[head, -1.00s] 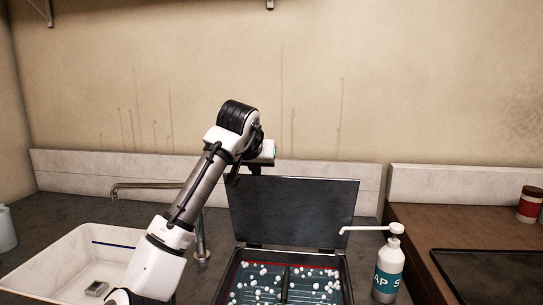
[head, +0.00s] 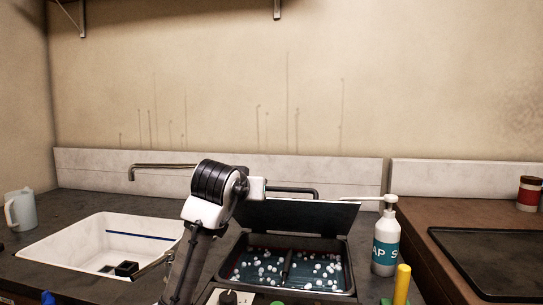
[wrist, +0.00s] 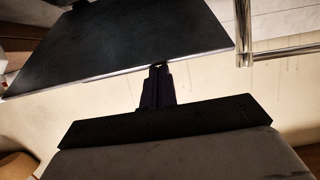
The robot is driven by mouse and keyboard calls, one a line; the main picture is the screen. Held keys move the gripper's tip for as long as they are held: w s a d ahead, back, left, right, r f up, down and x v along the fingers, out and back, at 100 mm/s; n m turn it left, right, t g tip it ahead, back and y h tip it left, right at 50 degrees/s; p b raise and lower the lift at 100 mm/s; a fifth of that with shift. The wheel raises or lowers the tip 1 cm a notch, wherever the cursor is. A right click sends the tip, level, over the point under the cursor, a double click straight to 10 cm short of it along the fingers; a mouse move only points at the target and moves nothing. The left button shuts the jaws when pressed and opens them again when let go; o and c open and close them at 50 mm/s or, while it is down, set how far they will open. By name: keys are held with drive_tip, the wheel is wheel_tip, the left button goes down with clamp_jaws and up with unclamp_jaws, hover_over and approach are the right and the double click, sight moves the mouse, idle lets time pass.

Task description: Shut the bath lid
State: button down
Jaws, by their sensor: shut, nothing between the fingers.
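The bath (head: 351,275) is a dark tank with a divider and white floating balls. Its dark lid (head: 300,215) is hinged at the back and stands open, leaning forward over the bath. A dark bar handle (head: 292,190) shows above the lid's top edge. My gripper's fingers are hidden in the head view; its hand is by the lid's upper left corner. In the wrist view my gripper (wrist: 158,68) is shut and empty, its tips at the edge of a dark panel that looks like the lid (wrist: 120,45). I cannot tell whether they touch.
A soap bottle (head: 385,245) stands right of the bath, its spout reaching toward the lid's right corner. A white sink (head: 60,245) with a metal tap (head: 160,166) is on the left. A yellow upright thing (head: 402,285) and other small items stand in front. A black tray (head: 490,262) lies far right.

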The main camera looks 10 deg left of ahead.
drive_tip(key=shift+s+f+t+b, duration=0.4)
drive_tip(key=shift+s+f+b, duration=0.95)
drive_tip(key=shift+f, duration=0.8)
drive_tip(key=shift+s+f+t+b, duration=0.4)
drive_tip(key=shift+s+f+b, duration=0.55)
drive_tip(key=shift+f+b, duration=0.95)
drive_tip(key=shift+s+f+t+b, duration=0.4)
drive_tip(key=shift+s+f+b, duration=0.85)
drive_tip(key=shift+f, duration=1.1)
drive_tip(key=shift+w, duration=0.15)
